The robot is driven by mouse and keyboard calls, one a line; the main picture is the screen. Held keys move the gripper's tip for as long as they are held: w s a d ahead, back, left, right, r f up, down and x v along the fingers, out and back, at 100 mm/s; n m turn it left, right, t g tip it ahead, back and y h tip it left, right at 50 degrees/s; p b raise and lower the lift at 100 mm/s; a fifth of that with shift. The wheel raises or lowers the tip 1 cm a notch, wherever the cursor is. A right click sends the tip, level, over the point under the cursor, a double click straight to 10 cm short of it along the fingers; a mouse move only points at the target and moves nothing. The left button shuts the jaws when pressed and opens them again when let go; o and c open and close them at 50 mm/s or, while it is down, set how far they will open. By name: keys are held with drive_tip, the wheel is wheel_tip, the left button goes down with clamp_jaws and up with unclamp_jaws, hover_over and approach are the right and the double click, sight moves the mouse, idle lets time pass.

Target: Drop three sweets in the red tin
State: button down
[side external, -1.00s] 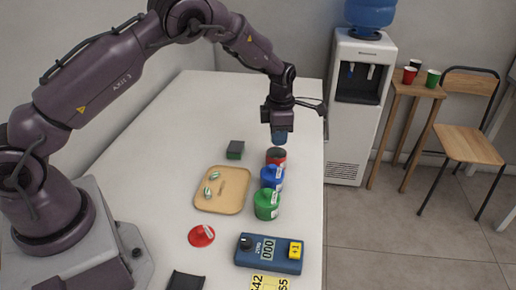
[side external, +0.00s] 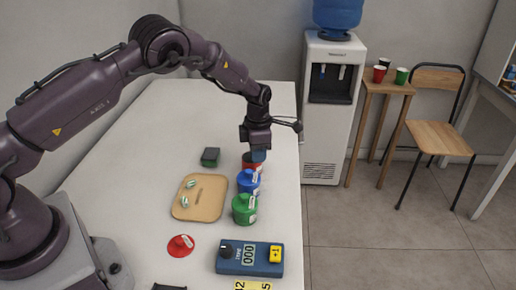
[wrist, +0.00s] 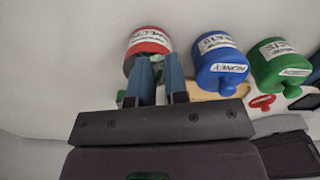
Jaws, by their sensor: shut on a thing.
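The red tin (side external: 250,166) stands without its lid at the far end of a row of tins. It also shows in the wrist view (wrist: 148,42). My gripper (side external: 258,158) points down at the tin's mouth, its blue fingertips overlapping the rim in the side view. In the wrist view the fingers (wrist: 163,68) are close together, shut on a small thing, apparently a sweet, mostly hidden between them. Two pale green-and-white sweets, the upper one (side external: 190,184) and the lower one (side external: 184,201), lie on the tan tray (side external: 211,209).
A blue tin (side external: 248,183) and a green tin (side external: 243,210), both lidded, stand in front of the red tin. A red lid (side external: 181,246) lies on the counter near a blue counter box (side external: 240,258) reading 000. A dark green-based block (side external: 210,156) sits behind the tray.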

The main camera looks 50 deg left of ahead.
drive_tip(key=c, duration=1.1)
unclamp_jaws()
drive_tip(key=shift+o, duration=0.2)
drive_tip(key=shift+r, duration=0.1)
wheel_tip(320, 180, up, 13)
